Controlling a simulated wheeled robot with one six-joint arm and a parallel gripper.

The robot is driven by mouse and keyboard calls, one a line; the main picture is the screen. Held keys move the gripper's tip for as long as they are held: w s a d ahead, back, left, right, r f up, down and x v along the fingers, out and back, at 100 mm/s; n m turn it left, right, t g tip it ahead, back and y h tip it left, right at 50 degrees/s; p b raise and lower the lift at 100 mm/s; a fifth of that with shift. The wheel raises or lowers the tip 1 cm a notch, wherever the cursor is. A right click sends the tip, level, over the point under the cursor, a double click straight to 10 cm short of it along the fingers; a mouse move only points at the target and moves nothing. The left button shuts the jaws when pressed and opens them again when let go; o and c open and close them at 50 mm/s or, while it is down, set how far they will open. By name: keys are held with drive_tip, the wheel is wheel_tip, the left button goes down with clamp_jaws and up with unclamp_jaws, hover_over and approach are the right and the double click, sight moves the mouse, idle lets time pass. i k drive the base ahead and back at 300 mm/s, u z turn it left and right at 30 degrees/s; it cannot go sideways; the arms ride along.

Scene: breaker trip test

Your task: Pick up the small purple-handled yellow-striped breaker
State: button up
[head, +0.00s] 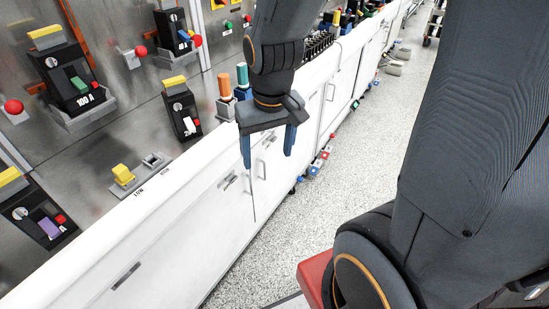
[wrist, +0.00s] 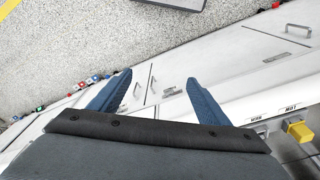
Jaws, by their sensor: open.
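The purple-handled breaker (head: 38,212) is at the lower left of the head view, cut off by the left edge. It has a black body, a yellow bar on top, a purple handle and a red button. My gripper (head: 267,158) is open and empty, well to the right of it, in front of the white cabinet fronts. In the wrist view my two blue fingers (wrist: 155,85) are spread apart with nothing between them. The breaker is not seen in the wrist view.
A 100 A breaker (head: 80,88) with a green handle and a white-handled breaker (head: 184,115) stand near the metal panel. A yellow block (head: 123,174) sits on the counter. Orange and teal cylinders (head: 224,86) are behind my gripper. The speckled floor (head: 280,215) is open.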

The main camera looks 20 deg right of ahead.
sight(17, 190)
drive_tip(key=z, duration=0.55)
drive_tip(key=k, duration=0.05)
drive_tip(key=u, duration=2.2)
